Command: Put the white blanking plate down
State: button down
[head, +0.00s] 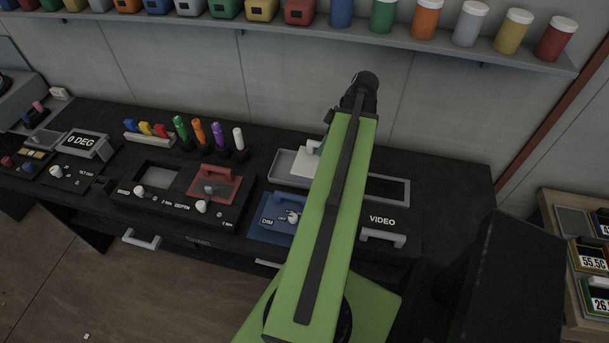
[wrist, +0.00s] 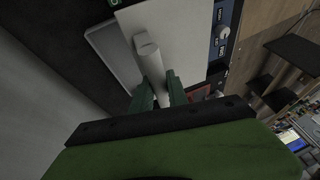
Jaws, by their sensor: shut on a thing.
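The white blanking plate (head: 306,164) shows in the head view just left of my green arm, over a shallow grey tray (head: 283,178) on the console. My arm hides part of both. In the wrist view the plate (wrist: 190,30) fills the top middle, and its white bar handle (wrist: 150,60) runs between my fingers. My gripper (wrist: 159,90) is shut on that handle. The plate overlaps the tray's edge (wrist: 108,50) in the wrist view. I cannot tell whether the plate touches the tray or hangs just above it.
A blue DIM panel (head: 270,220) and a red panel (head: 214,184) lie left of my arm. A framed opening marked VIDEO (head: 388,190) is to its right. Several coloured markers (head: 198,132) stand behind. A shelf of jars (head: 425,20) runs along the wall.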

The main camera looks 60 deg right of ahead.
jog(key=shift+s+a+f, duration=0.15)
jog(key=shift+s+f, duration=0.05)
jog(key=shift+s, duration=0.3)
jog(key=w+d+f+b, duration=0.1)
jog(key=w+f+b, duration=0.2)
jog(key=w+d+f+b, duration=0.2)
jog(key=w+f+b, duration=0.2)
jog(key=w+d+f+b, duration=0.2)
jog(key=w+f+b, duration=0.1)
jog(key=f+b, duration=0.1)
jog(key=shift+w+d+f, duration=0.15)
jog(key=shift+w+d, duration=0.05)
jog(key=shift+w, duration=0.05)
jog(key=shift+r, duration=0.2)
jog(key=shift+f, duration=0.1)
jog(key=c, duration=1.3)
grip_release()
